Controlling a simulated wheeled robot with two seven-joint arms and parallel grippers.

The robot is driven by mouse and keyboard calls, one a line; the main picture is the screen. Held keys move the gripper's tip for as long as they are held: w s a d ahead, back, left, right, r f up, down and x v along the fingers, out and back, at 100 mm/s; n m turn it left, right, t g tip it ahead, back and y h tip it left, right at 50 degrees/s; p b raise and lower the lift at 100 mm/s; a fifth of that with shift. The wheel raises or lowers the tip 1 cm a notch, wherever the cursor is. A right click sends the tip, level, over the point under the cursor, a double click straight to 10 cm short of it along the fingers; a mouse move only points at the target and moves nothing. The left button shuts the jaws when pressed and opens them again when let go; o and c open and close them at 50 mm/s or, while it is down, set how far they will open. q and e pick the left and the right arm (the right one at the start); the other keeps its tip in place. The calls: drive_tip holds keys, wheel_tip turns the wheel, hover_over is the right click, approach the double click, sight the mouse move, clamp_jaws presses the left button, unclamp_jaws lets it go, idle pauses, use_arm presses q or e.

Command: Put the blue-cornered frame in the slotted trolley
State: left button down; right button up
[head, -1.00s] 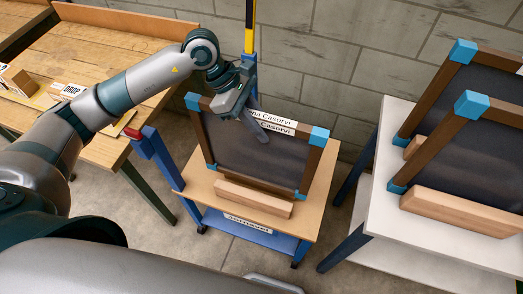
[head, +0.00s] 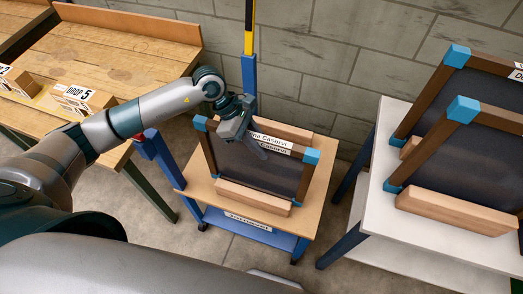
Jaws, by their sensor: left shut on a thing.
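The blue-cornered frame (head: 235,161) has a dark panel, brown edges and a name label on its top rail. It stands roughly upright over the slotted trolley (head: 318,190), which has a wooden top and blue legs. My left gripper (head: 257,145) is shut on the frame's top rail, near its middle. The frame's lower part is between a front wooden block (head: 252,197) and a rear wooden block (head: 282,131) on the trolley. The front block hides most of the bottom edge, so I cannot tell whether it rests on the trolley. My right gripper is not in view.
A white table (head: 365,215) at the right holds two more blue-cornered frames (head: 455,155) in wooden blocks. A wooden workbench (head: 130,60) with labelled boxes (head: 75,97) is at the left. A block wall (head: 350,60) stands close behind the trolley.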

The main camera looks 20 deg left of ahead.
use_arm(q)
wheel_tip(320, 180, down, 3)
drive_tip(key=shift+f+p, duration=0.1)
drive_tip(key=shift+p, duration=0.25)
drive_tip(key=c, duration=1.6)
unclamp_jaws()
drive_tip(key=shift+f, duration=0.1)
